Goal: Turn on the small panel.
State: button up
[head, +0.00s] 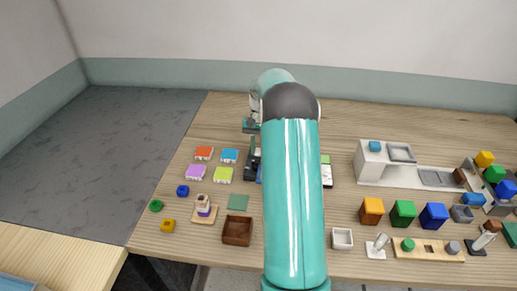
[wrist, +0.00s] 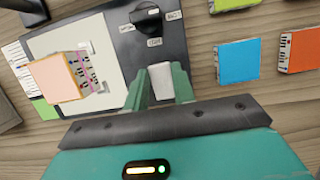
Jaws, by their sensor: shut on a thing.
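The small panel is a dark plate (wrist: 185,50) in the wrist view, with a round black knob (wrist: 146,16) ringed by small white labels. A white, block-like switch piece (wrist: 160,76) stands at the plate's near part. My gripper (wrist: 160,82) has its two green fingers on either side of this white piece and is shut on it.
Blue (wrist: 238,61) and orange (wrist: 299,50) tiles lie to the right. In the head view, a brown box (head: 238,230) and coloured cubes (head: 403,213) stand nearer the front.

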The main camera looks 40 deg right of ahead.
dwell(0.3)
jog(key=o, duration=1)
jog(key=v, duration=1.4)
jog(key=shift+w+f, duration=0.1)
jog(key=shift+w, duration=0.05)
